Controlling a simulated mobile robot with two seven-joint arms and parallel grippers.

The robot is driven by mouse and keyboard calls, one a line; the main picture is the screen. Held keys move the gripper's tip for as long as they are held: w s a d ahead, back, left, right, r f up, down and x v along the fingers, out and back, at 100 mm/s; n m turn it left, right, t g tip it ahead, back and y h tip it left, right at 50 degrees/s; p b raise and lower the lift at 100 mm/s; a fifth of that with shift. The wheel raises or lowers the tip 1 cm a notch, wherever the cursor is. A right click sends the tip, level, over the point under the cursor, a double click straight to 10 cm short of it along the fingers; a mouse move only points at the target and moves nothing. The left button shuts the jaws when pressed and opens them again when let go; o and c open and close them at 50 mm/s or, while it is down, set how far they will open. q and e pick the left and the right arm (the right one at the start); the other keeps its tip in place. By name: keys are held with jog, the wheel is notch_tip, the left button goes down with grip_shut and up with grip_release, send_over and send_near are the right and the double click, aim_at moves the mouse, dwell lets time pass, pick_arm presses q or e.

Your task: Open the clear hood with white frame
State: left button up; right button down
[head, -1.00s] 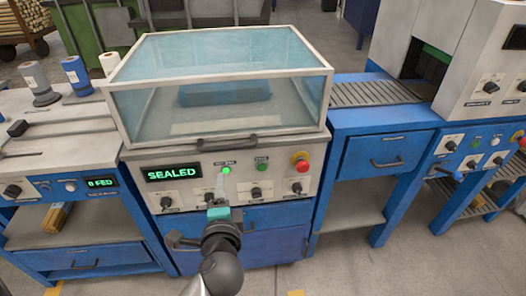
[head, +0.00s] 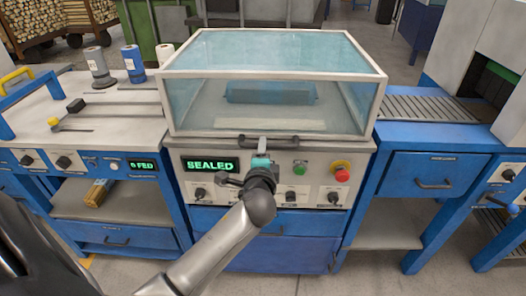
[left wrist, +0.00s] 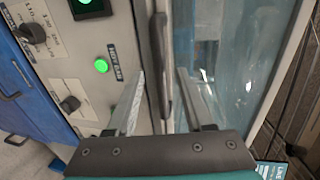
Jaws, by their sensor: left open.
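The clear hood (head: 265,55) with its white frame is down on the blue machine. A dark bar handle (head: 290,142) runs along its front lower edge. My left gripper (head: 263,146) is in front of that handle, just above the control panel. In the left wrist view, the open fingers of the left gripper (left wrist: 160,76) lie on either side of the handle (left wrist: 161,65), with gaps visible. The hood pane (left wrist: 225,70) fills the right of that view. My right gripper is not in view.
A lit SEALED display (head: 210,164), a green button (head: 300,168) and a red knob (head: 342,174) sit on the panel below the hood. Blue benches flank the machine, and a roller conveyor (head: 425,108) is on the right. A blue block (head: 270,92) lies under the hood.

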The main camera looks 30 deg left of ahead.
pick_arm(q)
jog(key=shift+x, duration=1.05)
grip_shut()
dwell(0.7)
